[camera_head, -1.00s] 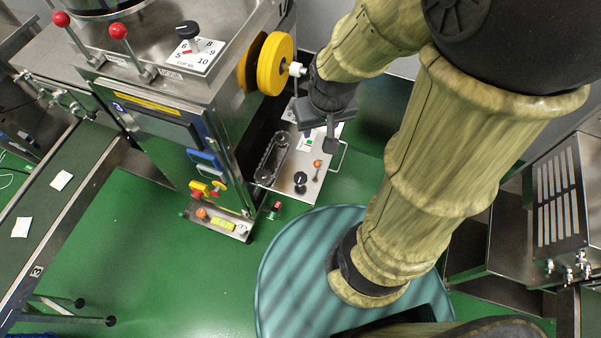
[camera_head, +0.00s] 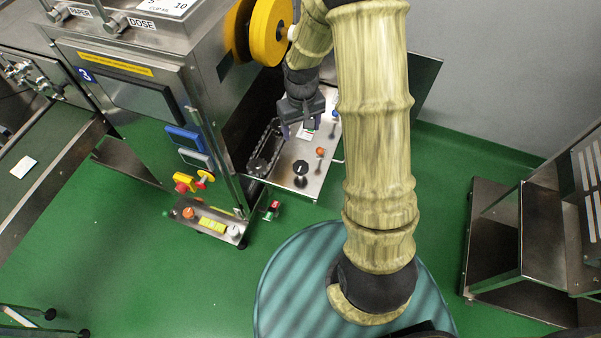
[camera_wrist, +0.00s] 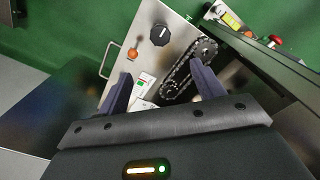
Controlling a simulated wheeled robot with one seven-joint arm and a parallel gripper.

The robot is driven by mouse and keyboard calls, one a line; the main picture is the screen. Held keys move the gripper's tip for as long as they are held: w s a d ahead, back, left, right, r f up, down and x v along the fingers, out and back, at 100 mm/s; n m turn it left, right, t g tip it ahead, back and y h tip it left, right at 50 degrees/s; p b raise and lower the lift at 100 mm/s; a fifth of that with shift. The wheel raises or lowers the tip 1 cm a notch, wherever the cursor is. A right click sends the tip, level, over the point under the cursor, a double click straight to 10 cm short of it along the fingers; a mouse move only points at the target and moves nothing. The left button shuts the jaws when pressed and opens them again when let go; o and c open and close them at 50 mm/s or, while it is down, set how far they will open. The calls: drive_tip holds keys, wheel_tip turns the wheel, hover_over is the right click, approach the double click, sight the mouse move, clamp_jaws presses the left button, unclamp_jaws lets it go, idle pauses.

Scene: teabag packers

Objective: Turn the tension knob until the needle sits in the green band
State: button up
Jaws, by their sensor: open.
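A black round knob (camera_head: 300,168) with a white pointer line stands on a tilted steel panel (camera_head: 316,180) beside the machine. The knob also shows in the wrist view (camera_wrist: 160,35), beyond my fingertips. A small white plate with green and red marks (camera_head: 309,125) is on the same panel, partly behind my gripper. It shows between my fingers in the wrist view (camera_wrist: 143,84). No needle can be made out. My gripper (camera_head: 300,131) is open and empty above the panel. Its fingers (camera_wrist: 164,84) are spread apart, and the knob is not between them.
An orange button (camera_head: 320,152) and a chain drive (camera_head: 266,150) flank the knob. A yellow roll (camera_head: 270,32) sits above. A low control box (camera_head: 208,222) with buttons is to the left. A steel rack (camera_head: 490,240) stands right.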

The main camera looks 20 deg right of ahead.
sight(301, 166)
drive_tip(key=shift+w+f, duration=0.25)
drive_tip(key=shift+f, duration=0.5)
wheel_tip(301, 166, down, 18)
drive_tip(key=b, duration=0.3)
drive_tip(key=shift+r, duration=0.25)
drive_tip(key=c, duration=1)
